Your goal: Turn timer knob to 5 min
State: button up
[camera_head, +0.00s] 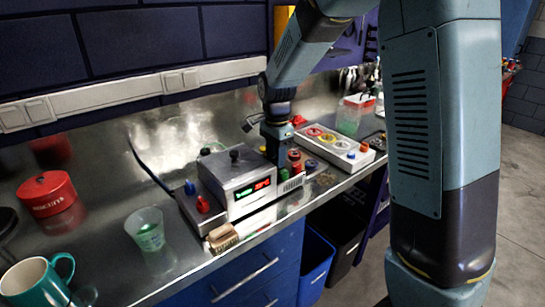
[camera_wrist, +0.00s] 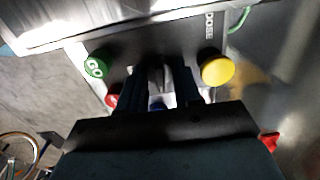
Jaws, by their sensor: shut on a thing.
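My gripper (camera_head: 275,158) points down at the right end of a grey bench device (camera_head: 225,172) with a lit red and green display (camera_head: 250,192). In the wrist view my gripper (camera_wrist: 156,92) has its two dark fingers on either side of a grey knob (camera_wrist: 152,78), taken to be the timer knob, and is shut on it. The knob stands on a dark panel between a green GO button (camera_wrist: 96,67) and a yellow button (camera_wrist: 218,69) near the word DOSE. The knob's marks and setting cannot be read. In the head view the knob is hidden by my gripper.
Coloured buttons (camera_head: 296,156) stand just right of my gripper. A white box with coloured rings (camera_head: 325,139) is farther right.

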jog(key=shift+s+f, duration=0.2)
dwell(0.3)
jog(key=o, duration=1)
jog(key=shift+w+r, duration=0.1)
jog(key=shift+o, duration=0.2)
jog(key=shift+w+d+r, duration=0.1)
jog(key=shift+r, duration=0.45)
notch_tip(320, 180, up, 7)
jog(key=shift+f, duration=0.15)
